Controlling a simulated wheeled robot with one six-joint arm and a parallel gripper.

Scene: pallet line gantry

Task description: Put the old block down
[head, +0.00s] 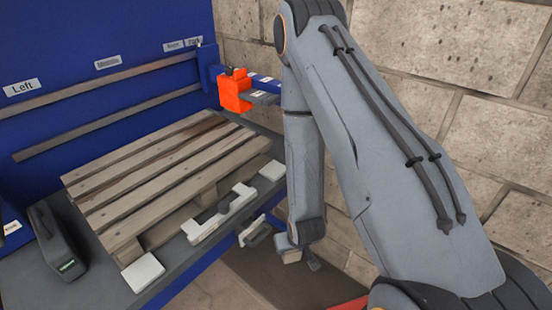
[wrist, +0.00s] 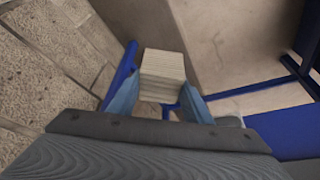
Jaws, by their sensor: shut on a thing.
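The old block (wrist: 163,66) is a pale, ridged, box-shaped piece in the wrist view. My gripper (wrist: 160,100) has its two blue fingers shut on the block's near end, one on each side. The block's far end sticks out beyond the fingertips, over a lower floor area. In the head view my gripper (head: 298,262) hangs low, right of the bench's front edge, and a small pale part of the block (head: 290,256) shows there. My arm hides much of that area.
A wooden pallet (head: 165,175) lies on the dark bench. A black device (head: 55,245) stands at left. An orange block (head: 235,92) is mounted on the blue frame. A stone wall (head: 460,60) rises behind my arm.

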